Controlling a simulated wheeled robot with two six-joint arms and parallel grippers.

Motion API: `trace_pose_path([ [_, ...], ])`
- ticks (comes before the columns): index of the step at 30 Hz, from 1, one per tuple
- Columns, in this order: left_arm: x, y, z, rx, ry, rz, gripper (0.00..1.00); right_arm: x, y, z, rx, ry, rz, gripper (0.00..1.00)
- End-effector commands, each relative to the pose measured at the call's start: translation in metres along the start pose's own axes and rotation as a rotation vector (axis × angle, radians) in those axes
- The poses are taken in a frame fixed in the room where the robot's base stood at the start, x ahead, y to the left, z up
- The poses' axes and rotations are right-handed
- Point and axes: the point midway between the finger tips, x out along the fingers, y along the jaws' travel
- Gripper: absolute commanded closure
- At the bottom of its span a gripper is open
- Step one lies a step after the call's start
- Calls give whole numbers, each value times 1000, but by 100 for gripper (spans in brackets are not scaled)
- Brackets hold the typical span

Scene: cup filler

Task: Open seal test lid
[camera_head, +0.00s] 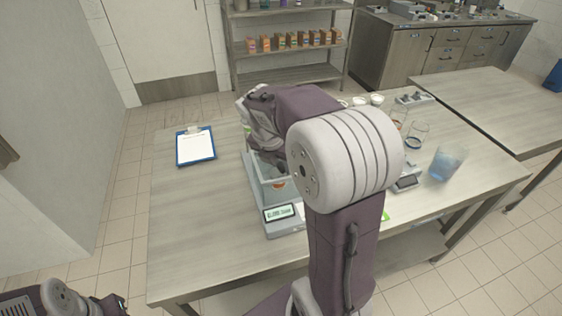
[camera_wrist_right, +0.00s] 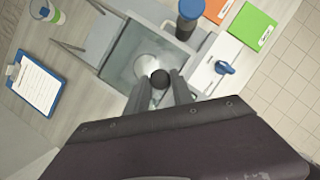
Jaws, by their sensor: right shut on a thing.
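The seal tester (camera_head: 255,185) is a clear-walled box on a grey base with a lit display, mostly behind my right arm in the head view. In the right wrist view its square transparent lid (camera_wrist_right: 122,62) has a dark round knob (camera_wrist_right: 159,79). My right gripper (camera_wrist_right: 160,92) is shut on that knob. I cannot tell whether the lid is raised. A pale round thing (camera_wrist_right: 145,66) shows under the clear panel. My right fingertips are hidden in the head view. My left arm is at the bottom left corner, with its gripper only partly in frame and unclear.
A clipboard (camera_head: 195,146) lies left of the tester. A blue-tinted beaker (camera_head: 447,162) and other glassware stand at the table's right. In the wrist view, a dark cup (camera_wrist_right: 190,17), orange (camera_wrist_right: 217,8) and green (camera_wrist_right: 252,26) cards and a blue-handled item (camera_wrist_right: 224,68) lie near the tester.

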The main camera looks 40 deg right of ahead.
Motion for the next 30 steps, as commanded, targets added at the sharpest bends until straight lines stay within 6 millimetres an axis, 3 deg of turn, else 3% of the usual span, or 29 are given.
trace_pose_path([
  [8, -4, 0, 0, 0, 0, 0, 100, -1, 2, 2, 0, 1, -1, 100],
  [14, -49, 1, -5, 0, 0, 0, 100, -1, 30, 33, -1, 3, -4, 100],
  [21, -101, 2, -11, 0, 0, 0, 100, 17, 71, 70, 0, 1, -1, 100],
  [30, -112, 2, -12, 0, 0, 0, 100, 32, 86, 80, 1, -2, 2, 100],
])
